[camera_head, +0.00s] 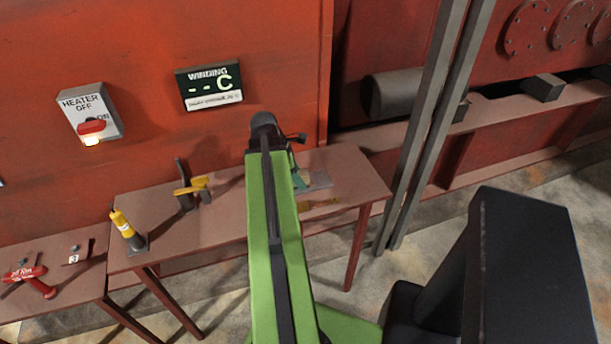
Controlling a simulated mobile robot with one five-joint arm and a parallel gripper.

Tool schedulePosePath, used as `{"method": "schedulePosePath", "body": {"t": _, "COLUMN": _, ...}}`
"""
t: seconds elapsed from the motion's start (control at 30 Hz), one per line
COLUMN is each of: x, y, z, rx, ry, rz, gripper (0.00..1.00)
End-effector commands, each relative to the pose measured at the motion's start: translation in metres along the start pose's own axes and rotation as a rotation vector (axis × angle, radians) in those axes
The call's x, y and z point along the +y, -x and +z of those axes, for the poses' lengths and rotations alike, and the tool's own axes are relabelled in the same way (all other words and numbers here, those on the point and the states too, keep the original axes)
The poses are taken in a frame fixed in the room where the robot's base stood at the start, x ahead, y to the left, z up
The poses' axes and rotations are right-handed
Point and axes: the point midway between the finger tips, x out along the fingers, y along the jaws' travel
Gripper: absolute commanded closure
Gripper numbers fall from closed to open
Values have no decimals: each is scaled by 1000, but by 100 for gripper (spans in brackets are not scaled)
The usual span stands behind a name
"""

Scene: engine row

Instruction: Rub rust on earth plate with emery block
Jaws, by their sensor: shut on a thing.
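My green arm reaches away over the table, and my gripper (297,172) is at its far end, low over the right part of the table top. The arm and wrist hide most of the gripper and what it holds. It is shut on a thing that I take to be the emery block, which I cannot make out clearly. A grey flat plate (319,180), likely the earth plate, lies on the table just right of the gripper. I cannot tell whether the block touches it, and no rust shows clearly.
The brown table (352,172) carries a yellow-handled valve (192,188) and a yellow tool (124,226). A red tool (30,279) lies on the lower left table. Behind are a heater switch (90,112) and a winding display (209,86). Grey posts (433,120) stand to the right.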

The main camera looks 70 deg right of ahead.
Motion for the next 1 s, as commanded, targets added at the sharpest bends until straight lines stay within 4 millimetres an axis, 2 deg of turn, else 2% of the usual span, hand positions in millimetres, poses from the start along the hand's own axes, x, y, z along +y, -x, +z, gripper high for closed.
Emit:
{"method": "schedulePosePath", "body": {"t": 0.27, "x": 0, "y": 2, "z": 0, "rx": 2, "ry": 0, "rz": 0, "gripper": 100}}
{"method": "schedulePosePath", "body": {"t": 0.8, "x": 0, "y": 57, "z": 25, "rx": -1, "ry": 0, "rz": 0, "gripper": 100}}
{"method": "schedulePosePath", "body": {"t": 1.0, "x": 0, "y": 55, "z": 24, "rx": -2, "ry": -1, "rz": 0, "gripper": 100}}
